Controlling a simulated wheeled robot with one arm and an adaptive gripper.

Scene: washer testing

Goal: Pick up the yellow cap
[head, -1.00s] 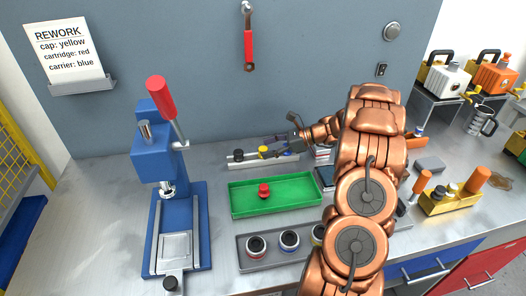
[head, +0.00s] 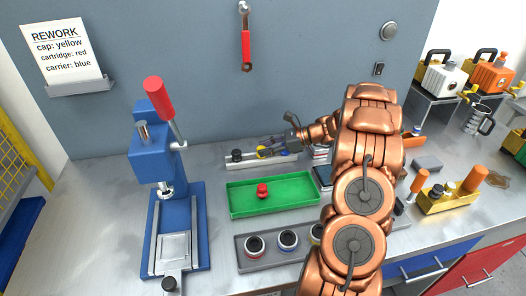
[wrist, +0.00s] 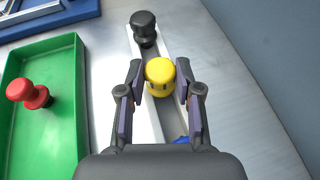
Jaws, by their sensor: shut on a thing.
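The yellow cap (wrist: 160,74) stands between my gripper's two fingers in the wrist view, over the pale rail holder (wrist: 143,105). In the head view the yellow cap (head: 262,152) shows at the tip of my gripper (head: 268,150). My gripper (wrist: 163,84) is shut on the yellow cap, one finger pad at each side. I cannot tell whether the cap has left the holder.
A black cap (wrist: 145,28) stands on the same holder, just beyond the yellow one. Part of a blue item (wrist: 182,140) shows nearer me. A green tray (head: 238,208) with a red part (head: 262,190) lies in front. A blue press (head: 158,160) stands left.

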